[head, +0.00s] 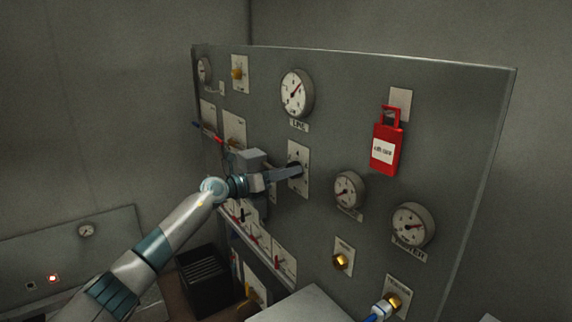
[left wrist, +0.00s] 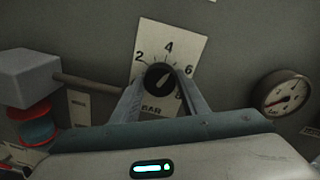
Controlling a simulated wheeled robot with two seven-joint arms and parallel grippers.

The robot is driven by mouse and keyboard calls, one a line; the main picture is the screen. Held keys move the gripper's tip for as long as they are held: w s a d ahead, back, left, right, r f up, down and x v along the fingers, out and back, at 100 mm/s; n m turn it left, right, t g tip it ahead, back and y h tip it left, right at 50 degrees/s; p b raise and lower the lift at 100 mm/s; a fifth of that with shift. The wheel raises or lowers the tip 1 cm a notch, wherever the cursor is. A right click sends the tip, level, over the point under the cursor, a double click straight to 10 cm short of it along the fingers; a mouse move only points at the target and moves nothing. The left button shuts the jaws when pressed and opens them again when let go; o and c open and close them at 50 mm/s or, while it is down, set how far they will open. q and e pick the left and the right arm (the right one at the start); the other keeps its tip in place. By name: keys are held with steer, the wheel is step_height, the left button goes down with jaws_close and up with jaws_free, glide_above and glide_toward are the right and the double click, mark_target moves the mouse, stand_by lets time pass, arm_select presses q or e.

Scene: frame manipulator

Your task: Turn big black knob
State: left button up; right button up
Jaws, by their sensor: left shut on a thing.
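The big black knob (left wrist: 159,77) shows in the left wrist view, round with a pale pointer line, on a white plate (left wrist: 178,40) marked 2, 4, 6. Its pointer line leans up and to the right, near the 6. My left gripper (left wrist: 160,88) has one finger on each side of the knob and is shut on it. In the head view the plate (head: 304,160) is on the grey panel, and my left gripper (head: 297,171) reaches it from the left. The knob is largely hidden there by the fingers. My right gripper is not in view.
A grey block (left wrist: 28,77) with a rod stands left of the gripper. A round gauge (left wrist: 285,93) is to its right. The panel (head: 440,110) also carries a red lockout tag (head: 386,146), more gauges (head: 413,225) and brass fittings (head: 342,261). A black crate (head: 204,281) stands below.

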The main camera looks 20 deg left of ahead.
arm_select(q)
steer(key=shift+a+n+p, duration=0.1)
steer(key=shift+n+p, duration=1.95)
steer(key=shift+n, duration=0.15)
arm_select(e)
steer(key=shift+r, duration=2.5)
arm_select(q)
steer(key=o, duration=1.1)
steer(key=shift+c, duration=0.2)
steer(key=b+v, duration=0.5)
steer(key=v, duration=1.2)
steer(key=shift+a, duration=0.2)
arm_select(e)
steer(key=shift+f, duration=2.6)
